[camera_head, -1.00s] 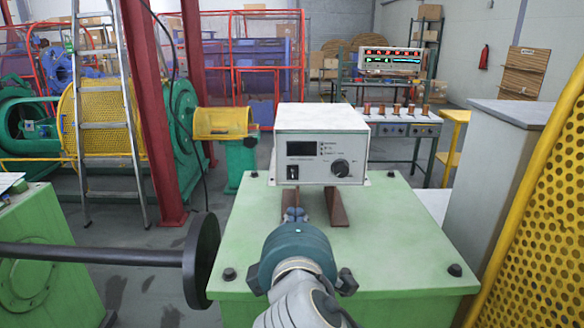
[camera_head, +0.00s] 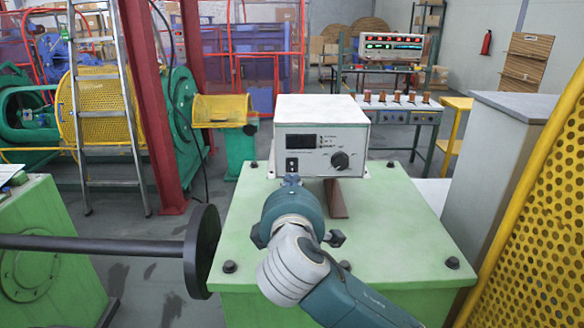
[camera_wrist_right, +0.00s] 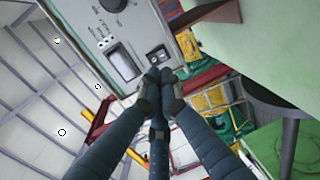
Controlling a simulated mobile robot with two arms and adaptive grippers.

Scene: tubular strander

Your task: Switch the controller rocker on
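The controller (camera_head: 322,112) is a white box with a dark display (camera_head: 301,141), a black knob (camera_head: 340,160) and a small dark rocker (camera_head: 291,165) at the lower left of its front. My right gripper (camera_head: 291,181) is just in front of and below the rocker, its fingertips close together and empty. In the right wrist view, the fingertips (camera_wrist_right: 160,77) are together just beside the rocker (camera_wrist_right: 158,55); I cannot tell whether they touch it. The rocker's position is too small to read. The display looks dark. My left gripper is out of view.
A black disc on a shaft (camera_head: 203,250) is at the left. A yellow perforated guard (camera_head: 540,200) and a grey cabinet (camera_head: 490,165) stand at the right.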

